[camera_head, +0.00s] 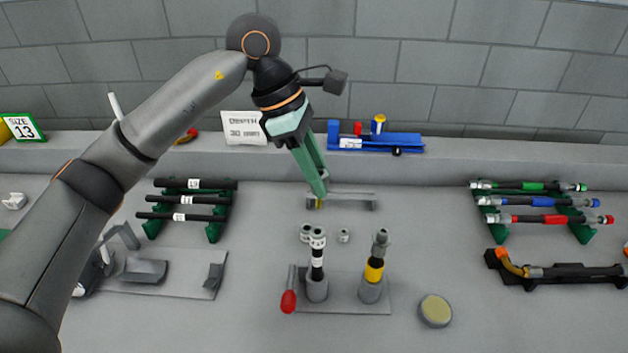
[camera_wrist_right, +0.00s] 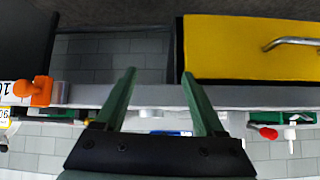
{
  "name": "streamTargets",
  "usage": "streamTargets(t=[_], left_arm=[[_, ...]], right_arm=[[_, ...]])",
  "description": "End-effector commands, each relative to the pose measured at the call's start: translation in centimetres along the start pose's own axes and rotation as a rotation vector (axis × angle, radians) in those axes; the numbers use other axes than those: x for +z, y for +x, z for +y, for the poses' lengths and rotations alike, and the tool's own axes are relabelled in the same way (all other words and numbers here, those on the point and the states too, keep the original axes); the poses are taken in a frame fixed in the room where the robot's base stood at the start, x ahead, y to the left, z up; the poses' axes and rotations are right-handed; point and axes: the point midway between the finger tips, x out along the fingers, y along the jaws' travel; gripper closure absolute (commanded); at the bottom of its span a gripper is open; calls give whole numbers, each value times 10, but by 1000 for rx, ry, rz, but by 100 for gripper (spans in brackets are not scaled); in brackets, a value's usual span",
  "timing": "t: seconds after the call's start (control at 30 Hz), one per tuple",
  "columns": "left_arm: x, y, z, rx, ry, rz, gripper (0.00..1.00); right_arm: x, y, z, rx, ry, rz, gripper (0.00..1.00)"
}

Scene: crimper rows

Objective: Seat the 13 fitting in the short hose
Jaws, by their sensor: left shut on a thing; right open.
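My left gripper (camera_head: 318,190) points down over the middle of the table, its green fingers shut. What it holds is too small and hidden to make out. I cannot tell which fitting is the 13. My right gripper (camera_wrist_right: 160,90) is open and empty in the right wrist view.
A rack of black hoses (camera_head: 188,199) is on the left, finished hoses with coloured ends (camera_head: 540,203) on the right. A size 13 card (camera_head: 22,127) and a 30 mm depth card (camera_head: 243,128) stand behind. A blue tool (camera_head: 375,142) rests on the back ledge.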

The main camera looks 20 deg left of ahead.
Motion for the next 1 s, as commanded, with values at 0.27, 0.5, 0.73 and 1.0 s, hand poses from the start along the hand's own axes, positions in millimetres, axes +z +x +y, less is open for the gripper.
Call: streamTargets(t=[0.27,0.5,0.73,1.0], left_arm=[[2,-2,1,10,-22,-1,100],[2,-2,1,9,-21,-1,100],[-2,6,1,8,-21,-1,100],[-11,29,1,9,-21,-2,100]], right_arm=[[0,0,0,0,0,0,29],[0,0,0,1,0,0,29],[7,6,1,1,0,0,29],[22,20,2,1,0,0,29]])
